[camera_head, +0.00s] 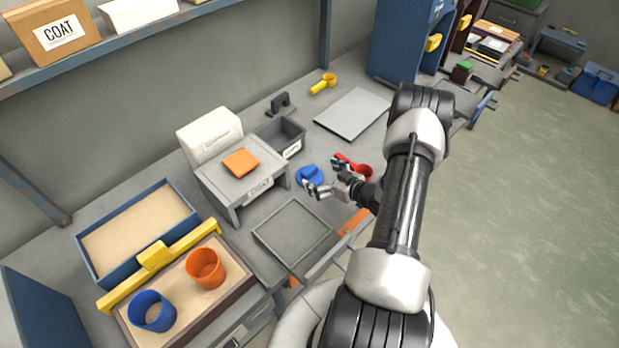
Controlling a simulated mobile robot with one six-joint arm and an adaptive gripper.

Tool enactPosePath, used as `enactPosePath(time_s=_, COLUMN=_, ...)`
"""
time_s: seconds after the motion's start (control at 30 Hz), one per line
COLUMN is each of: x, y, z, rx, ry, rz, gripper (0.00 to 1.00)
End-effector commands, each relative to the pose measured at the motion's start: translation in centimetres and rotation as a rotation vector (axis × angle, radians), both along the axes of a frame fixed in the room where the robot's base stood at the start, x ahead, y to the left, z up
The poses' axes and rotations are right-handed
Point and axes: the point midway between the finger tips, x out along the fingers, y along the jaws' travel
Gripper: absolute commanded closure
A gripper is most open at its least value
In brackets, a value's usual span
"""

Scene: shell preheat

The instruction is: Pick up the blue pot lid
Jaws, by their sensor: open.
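The blue pot lid (309,174) lies on the grey bench, right of the small grey stand. It is a flat blue disc with a raised handle. My gripper (325,175) is open, with its fingers close to the lid's right side in the picture. The fingers partly overlap the lid, and I cannot tell whether they touch it. A blue pot (151,311) stands in the sand tray at the lower left, beside an orange pot (206,268).
A red ladle-like item (363,171) lies just behind my gripper. A grey bin (281,138) and a stand with an orange slab (241,162) are left of the lid. A flat grey plate (353,113) lies farther back. A square grey panel (292,232) in front is bare.

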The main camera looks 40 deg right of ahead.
Motion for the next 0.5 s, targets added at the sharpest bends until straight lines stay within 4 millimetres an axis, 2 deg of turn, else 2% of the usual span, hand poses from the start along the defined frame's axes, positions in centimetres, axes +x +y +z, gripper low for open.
enactPosePath(time_s=0.17, x=1.1, y=0.1, z=-0.5, rx=-0.001, ry=0.000, rz=0.000, gripper=0.04)
enactPosePath(time_s=0.5, x=5.1, y=0.5, z=-2.2, rx=-0.002, ry=0.000, rz=0.001, gripper=0.04)
